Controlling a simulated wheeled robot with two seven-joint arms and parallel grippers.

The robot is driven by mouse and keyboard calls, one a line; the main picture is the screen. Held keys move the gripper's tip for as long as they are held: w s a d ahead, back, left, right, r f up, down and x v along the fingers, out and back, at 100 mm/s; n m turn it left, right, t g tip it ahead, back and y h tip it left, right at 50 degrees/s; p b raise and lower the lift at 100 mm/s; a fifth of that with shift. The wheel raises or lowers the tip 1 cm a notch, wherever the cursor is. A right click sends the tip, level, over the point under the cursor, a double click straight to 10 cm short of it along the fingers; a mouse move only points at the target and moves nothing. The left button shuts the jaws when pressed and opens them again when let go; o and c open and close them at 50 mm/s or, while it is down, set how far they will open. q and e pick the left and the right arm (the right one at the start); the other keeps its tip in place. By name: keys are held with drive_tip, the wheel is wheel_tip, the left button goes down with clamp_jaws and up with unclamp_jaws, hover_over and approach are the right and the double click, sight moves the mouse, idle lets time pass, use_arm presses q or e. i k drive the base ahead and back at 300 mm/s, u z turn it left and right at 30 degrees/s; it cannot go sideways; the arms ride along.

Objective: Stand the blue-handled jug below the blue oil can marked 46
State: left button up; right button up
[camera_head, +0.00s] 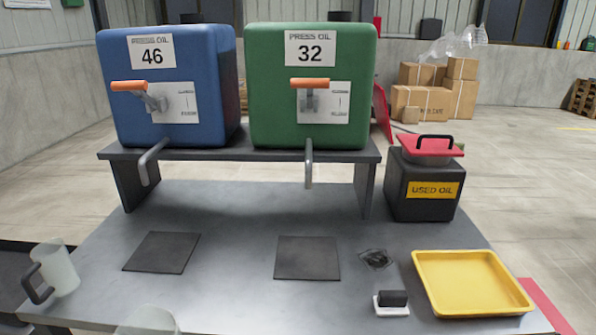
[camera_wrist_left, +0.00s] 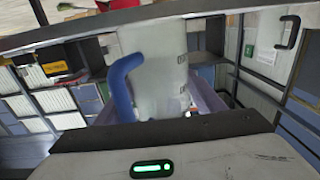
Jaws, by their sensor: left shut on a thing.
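The blue oil can marked 46 (camera_head: 172,88) stands on the raised shelf at the left. It has an orange lever and a bent grey spout (camera_head: 150,163) hanging over the shelf's front. A dark square pad (camera_head: 162,252) lies on the table below it. In the left wrist view, the blue-handled jug (camera_wrist_left: 160,70), pale and translucent, sits between the jaws of my left gripper (camera_wrist_left: 158,108), which is shut on it. The jug's lower part is hidden. Neither gripper shows in the head view. A pale jug top (camera_head: 148,321) is cut off at that view's bottom edge, its handle not visible.
A green can marked 32 (camera_head: 312,85) stands beside the blue one, above a second dark pad (camera_head: 307,258). A black-handled jug (camera_head: 58,268) stands at the table's left. A used-oil box (camera_head: 424,190) and yellow tray (camera_head: 470,282) are at the right.

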sight(160, 256)
drive_tip(key=k, duration=0.5)
drive_tip(key=z, duration=3.2)
drive_tip(key=k, duration=1.5)
drive_tip(key=u, duration=2.15)
drive_tip(key=i, duration=0.5)
drive_tip(key=z, duration=0.05)
